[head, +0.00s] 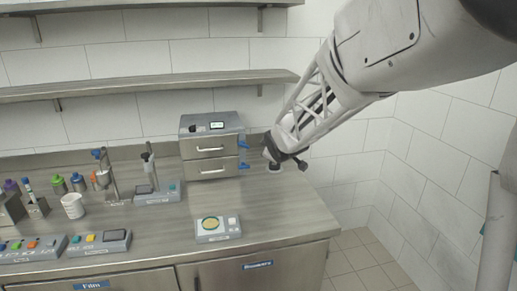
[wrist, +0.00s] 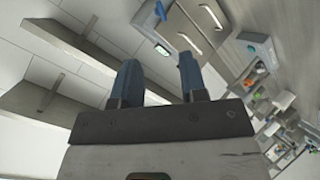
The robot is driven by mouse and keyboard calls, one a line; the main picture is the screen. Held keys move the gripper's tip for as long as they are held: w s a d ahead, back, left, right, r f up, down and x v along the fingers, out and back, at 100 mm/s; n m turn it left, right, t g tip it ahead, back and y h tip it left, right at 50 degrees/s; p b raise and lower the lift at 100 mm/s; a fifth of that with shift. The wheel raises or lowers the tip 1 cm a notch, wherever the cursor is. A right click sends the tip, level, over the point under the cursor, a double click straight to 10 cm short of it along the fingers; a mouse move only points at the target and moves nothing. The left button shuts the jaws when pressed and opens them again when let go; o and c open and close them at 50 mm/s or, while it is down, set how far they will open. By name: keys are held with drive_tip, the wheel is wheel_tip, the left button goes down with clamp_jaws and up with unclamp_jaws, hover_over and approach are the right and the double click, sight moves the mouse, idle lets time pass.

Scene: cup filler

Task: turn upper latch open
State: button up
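A grey two-drawer unit (head: 210,148) stands at the back of the counter, with a small display on top. The blue upper latch (head: 243,143) is on its right side, beside the upper drawer. A blue lower latch (head: 244,165) is below it. My gripper (head: 285,163) is to the right of the unit, apart from both latches. In the wrist view my gripper (wrist: 158,82) shows two blue-grey fingers spread apart with nothing between them. The drawer unit (wrist: 200,25) is beyond the fingertips there, with a small blue part at the top edge, perhaps a latch.
Bottles, a white cup (head: 73,205) and button boxes (head: 100,242) are at the left. Shelves (head: 150,86) run along the wall above. The counter right of the dish device is clear.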

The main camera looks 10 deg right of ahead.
drive_tip(key=n+t, duration=0.2)
drive_tip(key=t, duration=0.4)
approach(244, 146)
drive_tip(key=shift+w+f, duration=0.15)
drive_tip(key=shift+w, duration=0.55)
drive_tip(key=shift+w, duration=0.1)
drive_tip(key=shift+w, duration=3.8)
